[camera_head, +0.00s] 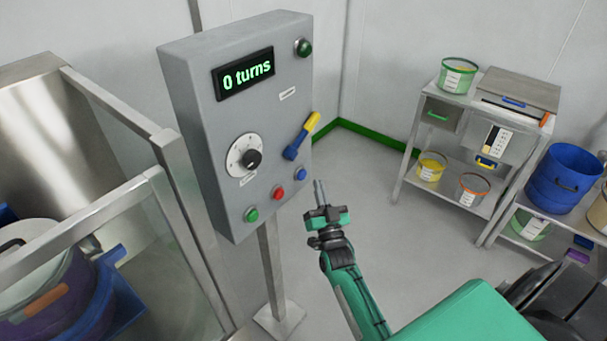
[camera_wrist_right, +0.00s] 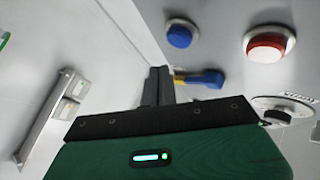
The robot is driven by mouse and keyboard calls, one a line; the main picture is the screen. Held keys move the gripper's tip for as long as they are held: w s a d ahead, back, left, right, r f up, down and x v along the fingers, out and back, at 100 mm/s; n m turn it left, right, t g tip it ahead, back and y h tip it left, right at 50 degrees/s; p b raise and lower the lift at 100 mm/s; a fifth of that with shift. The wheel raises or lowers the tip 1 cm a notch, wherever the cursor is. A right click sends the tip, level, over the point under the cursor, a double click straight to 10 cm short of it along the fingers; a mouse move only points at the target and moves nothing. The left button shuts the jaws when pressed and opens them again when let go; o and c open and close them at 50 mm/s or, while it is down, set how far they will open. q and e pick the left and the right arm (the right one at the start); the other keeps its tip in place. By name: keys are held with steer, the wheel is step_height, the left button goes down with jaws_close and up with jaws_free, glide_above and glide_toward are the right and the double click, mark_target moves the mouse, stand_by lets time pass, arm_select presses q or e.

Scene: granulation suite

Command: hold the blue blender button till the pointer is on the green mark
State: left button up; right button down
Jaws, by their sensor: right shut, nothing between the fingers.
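The grey control panel (camera_head: 228,115) stands on a post, and its display (camera_head: 246,75) reads "0 turns". The blue button (camera_head: 301,174) is at the panel's lower right; it also shows in the right wrist view (camera_wrist_right: 180,35). A round white dial with a black knob (camera_head: 251,159) is on the panel; I cannot make out a green mark or pointer. My right gripper (camera_head: 320,187) is shut and empty, just right of and below the blue button, apart from it in the picture. Its fingers also show in the right wrist view (camera_wrist_right: 158,86). My left gripper is not in view.
Near the blue button are a red button (camera_head: 277,193), a green button (camera_head: 251,215) and a yellow-and-blue lever (camera_head: 301,137). A dark green round button or lamp (camera_head: 304,47) is at the top. A metal-framed guard (camera_head: 160,215) stands left; a shelf cart (camera_head: 455,140) stands right.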

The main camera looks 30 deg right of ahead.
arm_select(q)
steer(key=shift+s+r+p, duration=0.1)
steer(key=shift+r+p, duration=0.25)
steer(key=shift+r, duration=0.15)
arm_select(e)
steer(key=s, duration=0.1)
steer(key=s+d, duration=0.1)
steer(key=shift+s+d, duration=0.1)
steer(key=shift+s, duration=0.3)
